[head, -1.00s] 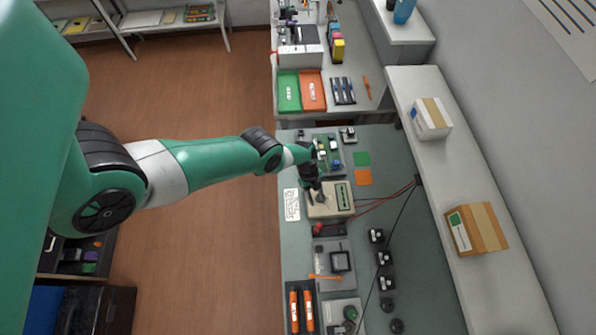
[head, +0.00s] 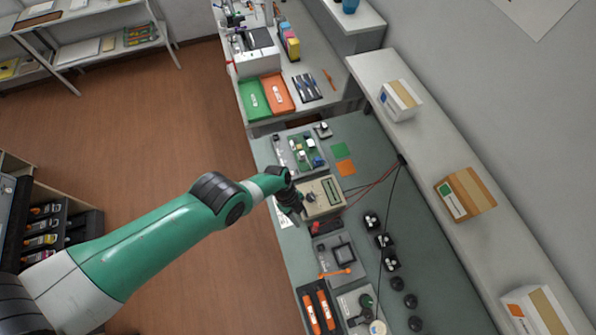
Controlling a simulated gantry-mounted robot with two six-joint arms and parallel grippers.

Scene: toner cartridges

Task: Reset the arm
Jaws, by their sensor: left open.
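My left arm comes in from the lower left, green with pale and black joints. My left gripper (head: 294,205) is dark and small in the view, over the left edge of the workbench (head: 378,160), beside a beige meter box (head: 322,196). Its jaws are open, and I see nothing held in it. I cannot tell whether it touches the box. My right gripper is not in view.
A circuit board (head: 300,150) lies behind the meter. A grey fixture (head: 338,252) and a tray with orange tools (head: 318,310) lie in front. Black round parts stand to the right. Cartons, including one brown carton (head: 466,194), sit on the raised shelf.

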